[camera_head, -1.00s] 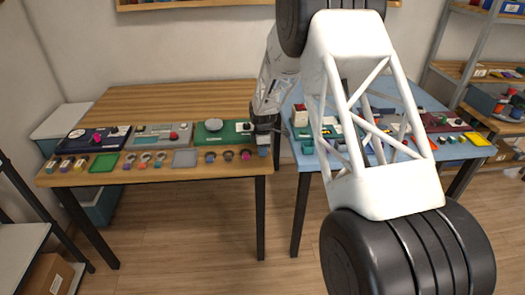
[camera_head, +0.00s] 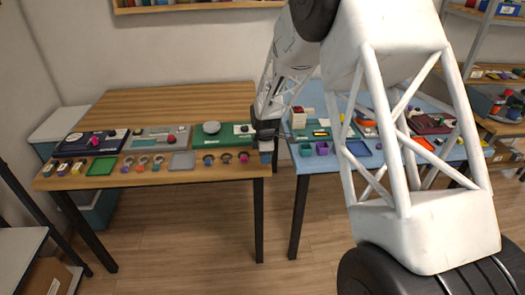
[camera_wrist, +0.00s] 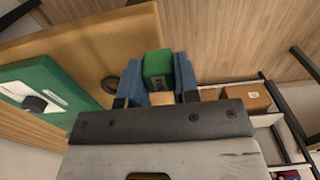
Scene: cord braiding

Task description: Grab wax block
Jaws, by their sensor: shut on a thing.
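My gripper (camera_head: 265,143) is over the front right corner of the left wooden table (camera_head: 170,97). In the wrist view its two blue fingers (camera_wrist: 163,78) are shut on a green block (camera_wrist: 157,63), which fits between them near the tips and has a small dark mark on its near face. I take this as the wax block, but no label can be read. A small tan patch (camera_wrist: 162,99) shows between the fingers below it; I cannot tell what it is. In the head view the block is too small to make out.
A green board (camera_head: 224,133) with a round lid, a grey board (camera_head: 160,138) and a dark blue board (camera_head: 92,142) line the left table. Several small rings lie along its front edge. A blue table (camera_head: 335,158) with coloured parts stands right, across a narrow gap.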

